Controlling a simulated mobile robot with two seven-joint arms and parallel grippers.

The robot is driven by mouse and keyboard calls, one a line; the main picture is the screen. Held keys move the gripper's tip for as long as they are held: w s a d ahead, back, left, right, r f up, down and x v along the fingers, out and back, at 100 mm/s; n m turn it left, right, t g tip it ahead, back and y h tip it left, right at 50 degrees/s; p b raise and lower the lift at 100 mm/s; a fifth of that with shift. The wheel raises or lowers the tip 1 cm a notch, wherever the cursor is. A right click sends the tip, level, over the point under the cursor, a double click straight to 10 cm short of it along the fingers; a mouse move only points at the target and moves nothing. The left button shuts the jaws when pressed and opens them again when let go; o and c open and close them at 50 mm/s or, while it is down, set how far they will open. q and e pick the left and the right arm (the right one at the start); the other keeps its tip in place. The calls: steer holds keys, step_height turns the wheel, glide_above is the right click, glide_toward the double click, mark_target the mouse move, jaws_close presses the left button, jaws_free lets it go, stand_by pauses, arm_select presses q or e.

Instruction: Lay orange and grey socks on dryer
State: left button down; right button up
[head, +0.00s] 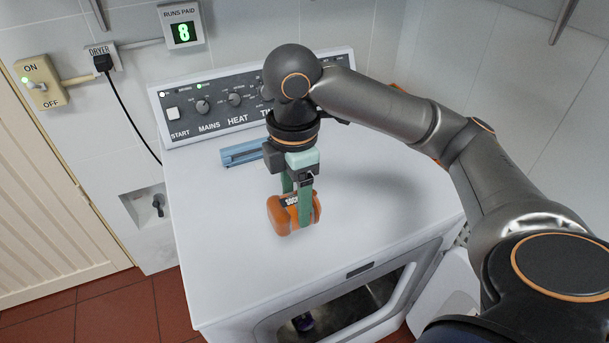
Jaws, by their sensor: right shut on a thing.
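My right gripper (296,212) points down over the dryer top, its green fingers shut on an orange bundle (280,216). The bundle is rounded, with a dark lettered patch; it looks like rolled socks, and I cannot make out any grey sock. I cannot tell whether it touches the top or hangs just above it. The white dryer (230,250) has a broad flat top and a grey control panel (190,112) at the back. My left gripper is not in view.
A blue flat object (241,153) lies on the dryer top near the panel. The front part of the top is clear. The dryer's front opening (340,310) shows a small purple thing (303,322) inside. A wall switch (41,83) and a "runs paid" display (183,32) are behind.

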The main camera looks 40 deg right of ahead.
steer(key=w+d+f, duration=0.1)
steer(key=w+f, duration=0.1)
steer(key=w, duration=0.1)
steer(key=w+d+f, duration=0.2)
steer(key=w+f, duration=0.1)
steer(key=w, duration=0.1)
steer(key=w+d+f, duration=0.2)
steer(key=w+f, duration=0.1)
steer(key=shift+w+f, duration=0.25)
steer(key=shift+w, duration=0.05)
steer(key=shift+w+d+f, duration=0.15)
steer(key=shift+w+f, duration=0.05)
steer(key=shift+f, duration=0.05)
steer(key=shift+w+d+f, duration=0.1)
steer(key=shift+w+f, duration=0.1)
steer(key=shift+f, duration=1.6)
steer(key=shift+f, duration=0.1)
steer(key=o, duration=1.4)
steer(key=shift+c, duration=0.2)
step_height(320, 180, up, 12)
